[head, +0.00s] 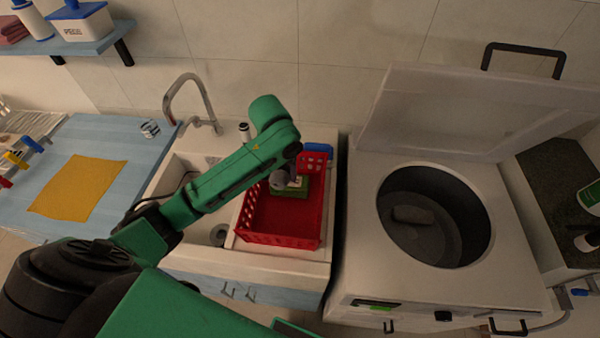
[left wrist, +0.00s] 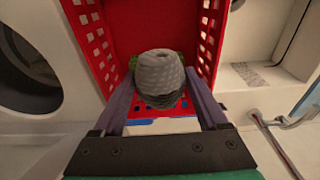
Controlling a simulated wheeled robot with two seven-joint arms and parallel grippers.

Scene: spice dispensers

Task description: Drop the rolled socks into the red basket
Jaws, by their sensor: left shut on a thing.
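The rolled socks (left wrist: 160,78) are a grey ribbed bundle between the two fingers of my left gripper (left wrist: 160,90) in the left wrist view. The gripper is shut on them. The red basket (left wrist: 92,40), with holes in its walls, lies around and behind the socks in that view. In the head view the red basket (head: 280,222) stands on the sink unit, and my left gripper (head: 291,180) reaches over its far part. My arm hides part of the basket's left side, and I cannot tell how high the socks are above its floor. My right gripper is not in view.
A green thing (head: 304,194) shows beside the gripper at the basket's far end. A blue item (head: 318,149) is behind the basket. The open washer (head: 362,225) stands to the right, the faucet (head: 192,85) behind left. A blue counter with a yellow cloth (head: 78,188) is left.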

